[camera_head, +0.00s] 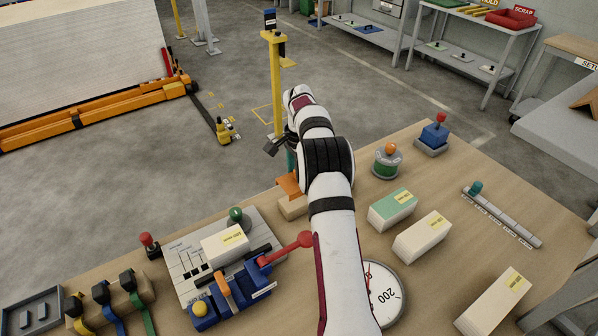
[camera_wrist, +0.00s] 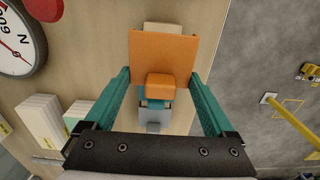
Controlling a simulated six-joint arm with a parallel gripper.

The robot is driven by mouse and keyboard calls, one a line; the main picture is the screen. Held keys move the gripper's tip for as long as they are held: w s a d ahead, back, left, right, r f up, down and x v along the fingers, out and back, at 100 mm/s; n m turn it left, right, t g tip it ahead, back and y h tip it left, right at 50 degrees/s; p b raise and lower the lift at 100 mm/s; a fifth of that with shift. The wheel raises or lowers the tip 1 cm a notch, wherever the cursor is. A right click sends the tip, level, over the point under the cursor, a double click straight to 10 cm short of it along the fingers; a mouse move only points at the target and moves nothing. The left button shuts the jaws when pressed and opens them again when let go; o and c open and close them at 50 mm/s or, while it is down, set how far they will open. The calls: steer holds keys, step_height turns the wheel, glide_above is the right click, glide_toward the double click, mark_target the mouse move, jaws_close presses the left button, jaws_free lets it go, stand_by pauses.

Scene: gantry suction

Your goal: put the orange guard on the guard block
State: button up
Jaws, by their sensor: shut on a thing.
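The orange guard (camera_wrist: 163,52) is a flat plate with a raised orange block on it. My gripper (camera_wrist: 160,74) is shut on the guard, with one teal finger at each side. In the head view, the guard (camera_head: 287,186) shows just left of my arm, at the table's far edge. The light wooden guard block (camera_head: 293,208) sits on the table just below it in the picture, and its end (camera_wrist: 163,28) shows past the guard's upper edge in the wrist view. Whether guard and block touch, I cannot tell. My arm hides most of the gripper in the head view.
A grey fixture plate (camera_head: 185,262) with a blue clamp (camera_head: 240,290) and its red handle stands left of my arm. White and green boxes (camera_head: 392,209), a round dial (camera_head: 384,290) and a green spool (camera_head: 386,164) stand right. Open floor lies beyond the table edge.

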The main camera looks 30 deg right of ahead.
steer(key=shift+f, duration=1.95)
steer(key=shift+f, duration=1.65)
steer(key=o, duration=1)
steer(key=shift+r, duration=0.1)
step_height(320, 180, up, 16)
steer(key=shift+f, duration=0.2)
